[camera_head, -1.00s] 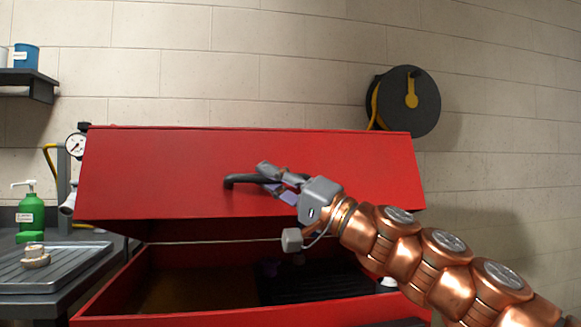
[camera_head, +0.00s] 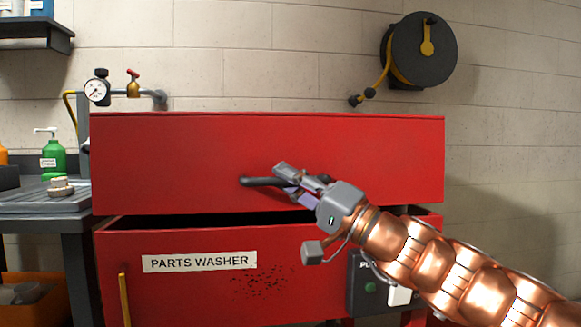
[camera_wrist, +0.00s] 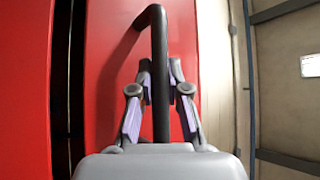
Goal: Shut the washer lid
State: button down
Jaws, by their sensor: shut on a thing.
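The red washer lid (camera_head: 370,150) is tilted low over the red parts washer body (camera_head: 205,290), with a dark narrow gap (camera_head: 150,222) between them. A black bar handle (camera_head: 258,182) sits on the lid's front. My gripper (camera_head: 292,180) is shut on the handle near its right part. In the wrist view the handle (camera_wrist: 158,50) runs between the two fingers (camera_wrist: 158,85), with the lid's red face behind it and the dark gap to the left. The inside of the washer is hidden now.
A bench (camera_head: 50,205) with a green bottle (camera_head: 53,160) stands at the left. A gauge and valve pipe (camera_head: 130,93) rise behind the lid. A hose reel (camera_head: 420,50) hangs on the wall. A dark control box (camera_head: 368,288) is on the washer's front, behind my arm.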

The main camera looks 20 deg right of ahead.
aim_at(288, 143)
jog(key=shift+s+f+b, duration=0.15)
jog(key=shift+s+f, duration=0.05)
jog(key=shift+f, duration=0.8)
jog(key=shift+s+f+b, duration=0.15)
jog(key=shift+f, duration=0.8)
jog(key=shift+a+f, duration=0.1)
jog(key=shift+f, duration=0.15)
jog(key=c, duration=1.1)
grip_release()
jog(key=shift+w, duration=0.1)
jog(key=shift+c, duration=0.2)
jog(key=shift+r, duration=0.2)
jog(key=shift+r, duration=5)
